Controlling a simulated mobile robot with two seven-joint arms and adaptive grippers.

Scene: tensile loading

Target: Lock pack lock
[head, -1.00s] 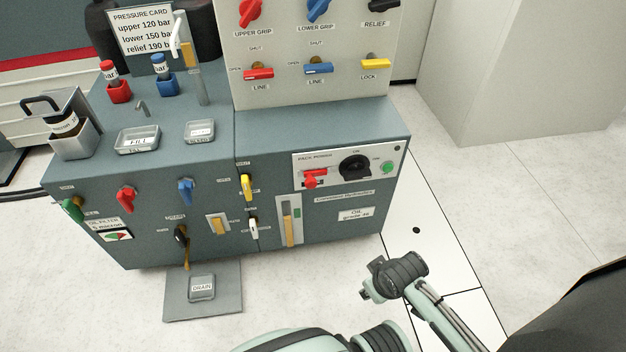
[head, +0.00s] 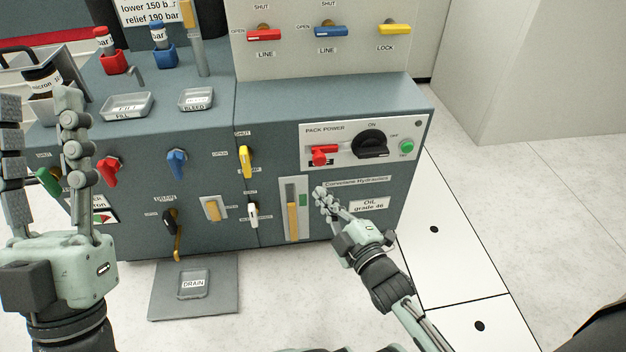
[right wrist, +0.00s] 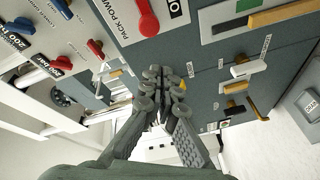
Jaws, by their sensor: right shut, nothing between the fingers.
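The pack power panel (head: 350,158) is a white plate on the cabinet front, with a black rotary switch (head: 371,144) whose handle lies roughly level. A red lock lever (head: 322,154) sits at the panel's left end, and its red end also shows in the right wrist view (right wrist: 147,18). My right gripper (head: 322,194) is shut and empty, a little below the panel; its fingertips show together in the right wrist view (right wrist: 163,78). My left gripper (head: 42,100) is open and empty at the left, in front of the cabinet's left end.
A green button (head: 407,146) is right of the switch. The sight gauge (head: 293,209) and yellow handle (head: 246,161) are left of my right gripper. Several valve handles line the cabinet front. A drain tray (head: 193,285) lies on the floor. Floor at right is clear.

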